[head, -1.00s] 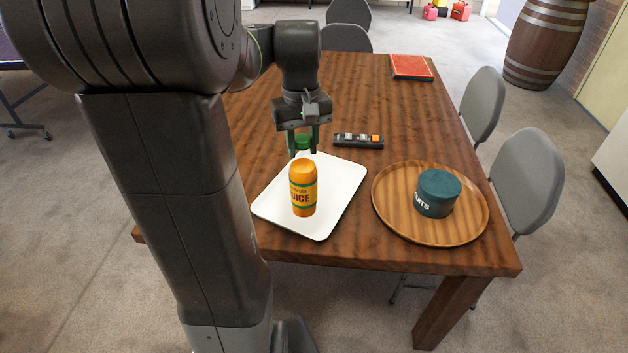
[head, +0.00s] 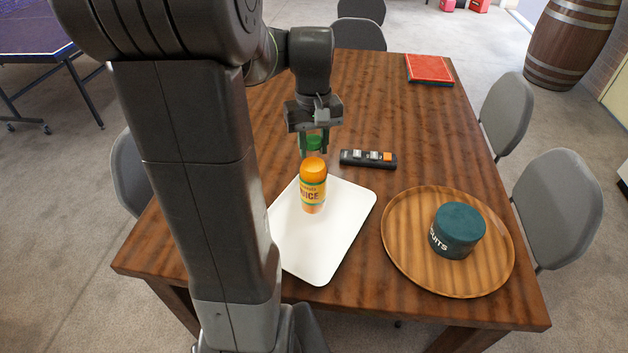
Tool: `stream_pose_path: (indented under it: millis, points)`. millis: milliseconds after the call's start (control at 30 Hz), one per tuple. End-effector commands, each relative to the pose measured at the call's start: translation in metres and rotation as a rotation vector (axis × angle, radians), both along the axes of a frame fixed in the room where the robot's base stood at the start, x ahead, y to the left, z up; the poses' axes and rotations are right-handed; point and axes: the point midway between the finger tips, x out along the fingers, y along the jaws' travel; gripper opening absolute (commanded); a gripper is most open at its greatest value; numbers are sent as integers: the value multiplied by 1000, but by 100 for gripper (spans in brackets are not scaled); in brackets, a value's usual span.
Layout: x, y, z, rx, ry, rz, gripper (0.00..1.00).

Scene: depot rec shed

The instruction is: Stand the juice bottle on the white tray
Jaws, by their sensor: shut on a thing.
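The juice bottle (head: 313,188) is orange with a green-edged label and a green cap (head: 314,142). It looks upright in the head view. My gripper (head: 314,147) is shut on it at the cap end, with the fingers on either side of the green cap. The white tray (head: 325,245) is a rounded rectangle on the wooden table. The bottle appears in front of the tray's far left part; I cannot tell whether its base touches the tray or hangs above it. My arm hides the tray's left edge.
A round wooden tray (head: 400,262) with a teal biscuit tin (head: 457,230) stands to the right. A black remote-like object (head: 352,158) with an orange end lies just behind the white tray. A red book (head: 430,69) lies at the table's far right. Grey chairs (head: 565,205) surround the table (head: 400,125).

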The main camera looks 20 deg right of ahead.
Motion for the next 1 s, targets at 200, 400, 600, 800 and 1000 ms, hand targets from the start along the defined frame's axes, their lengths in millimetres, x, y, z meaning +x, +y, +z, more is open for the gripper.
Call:
stream_pose_path:
  millis: [200, 400, 600, 800, 1000]
  points:
    - [0, 0, -25, -1, 0, 0, 0]
    - [0, 0, -48, 0, 2, 0, 0]
    - [0, 0, -64, -1, -1, 0, 0]
    - [0, 0, -64, -1, -2, 0, 0]
    - [0, 0, -68, 0, 0, 0, 35]
